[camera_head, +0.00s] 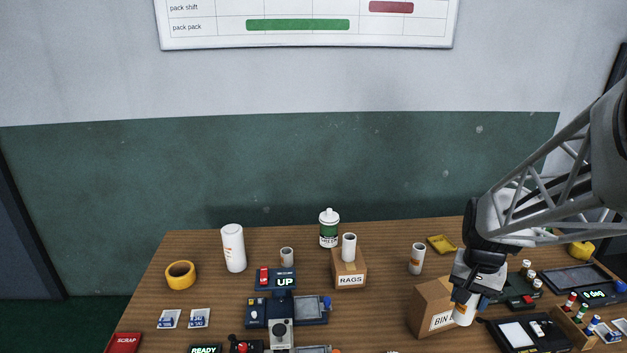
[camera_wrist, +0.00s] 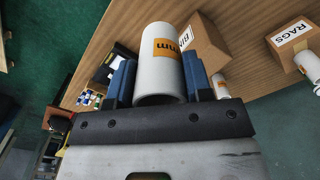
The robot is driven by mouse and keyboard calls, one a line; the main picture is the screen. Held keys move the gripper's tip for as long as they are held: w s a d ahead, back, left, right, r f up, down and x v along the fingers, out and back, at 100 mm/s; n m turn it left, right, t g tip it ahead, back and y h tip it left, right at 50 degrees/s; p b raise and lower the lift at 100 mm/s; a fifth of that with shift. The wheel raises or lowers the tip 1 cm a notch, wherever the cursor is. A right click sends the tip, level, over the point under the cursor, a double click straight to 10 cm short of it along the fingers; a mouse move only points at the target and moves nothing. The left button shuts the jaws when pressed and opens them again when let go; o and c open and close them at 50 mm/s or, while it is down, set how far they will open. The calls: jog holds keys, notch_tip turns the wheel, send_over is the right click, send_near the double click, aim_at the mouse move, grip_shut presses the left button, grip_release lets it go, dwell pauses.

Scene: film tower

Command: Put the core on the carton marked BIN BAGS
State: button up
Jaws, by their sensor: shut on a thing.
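My gripper (camera_wrist: 158,88) is shut on a white hollow core (camera_wrist: 160,62) with an orange label, one blue-padded finger on each side of it. In the head view the held core (camera_head: 464,312) is upright just in front of the carton marked BIN BAGS (camera_head: 431,301), covering part of its lettering. The carton also shows in the wrist view (camera_wrist: 207,45), behind the core. I cannot tell the core's exact height or whether it touches the carton. Much of my gripper is hidden by the arm in the head view.
A carton marked RAGS (camera_head: 349,275) has a white core (camera_head: 349,247) on it. Another core (camera_head: 417,258) stands behind the BIN BAGS carton. A white roll (camera_head: 233,248), yellow tape (camera_head: 180,274) and a bottle (camera_head: 329,228) stand further left. Devices (camera_head: 528,333) crowd the right side.

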send_over(452, 285)
jog(key=f, duration=0.1)
jog(key=shift+w+f, duration=0.15)
jog(key=shift+f, duration=0.05)
dwell(0.9)
jog(key=shift+f, duration=1.8)
jog(key=shift+f, duration=0.15)
jog(key=o, duration=0.9)
jog(key=shift+o, duration=0.2)
